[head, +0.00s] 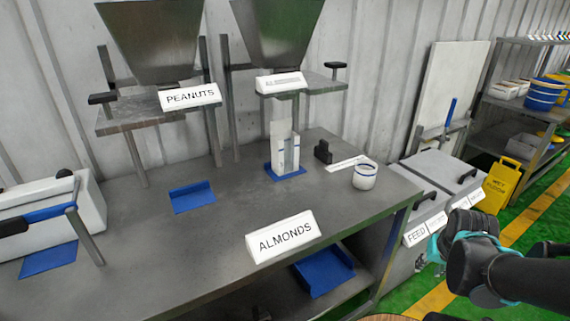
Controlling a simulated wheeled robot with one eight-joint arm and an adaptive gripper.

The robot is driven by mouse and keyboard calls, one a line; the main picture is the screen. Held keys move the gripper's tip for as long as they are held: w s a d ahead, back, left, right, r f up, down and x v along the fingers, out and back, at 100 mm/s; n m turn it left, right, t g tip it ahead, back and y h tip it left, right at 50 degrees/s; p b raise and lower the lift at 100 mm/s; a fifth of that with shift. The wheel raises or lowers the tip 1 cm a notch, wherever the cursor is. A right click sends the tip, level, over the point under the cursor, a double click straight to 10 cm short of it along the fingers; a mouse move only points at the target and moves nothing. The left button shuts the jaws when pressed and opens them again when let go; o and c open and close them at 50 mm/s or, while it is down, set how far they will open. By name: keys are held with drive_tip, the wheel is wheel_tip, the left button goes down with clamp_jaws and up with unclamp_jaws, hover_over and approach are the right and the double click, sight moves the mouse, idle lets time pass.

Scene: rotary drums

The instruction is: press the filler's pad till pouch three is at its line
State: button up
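A white upright pouch (285,155) with blue marks stands on a small blue tray (285,172) under the right-hand hopper (278,30). Its fill level cannot be made out. A black pad (335,65) is on an arm at the right of that filler. Another black pad (102,98) is at the left of the filler labelled PEANUTS (190,96). A small black upright piece (322,152) stands on the bench right of the pouch. The label on the right filler is too blurred to read. My arm is at the lower right, away from the fillers; no gripper fingers show.
The grey bench (225,235) has free room in front. An ALMONDS sign (282,237) is at its front edge. An empty blue tray (192,196) lies left, a white cup (365,177) right. Bins (428,190), a yellow sign (502,185) and shelves stand right.

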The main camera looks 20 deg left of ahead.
clamp_jaws()
idle(1.2)
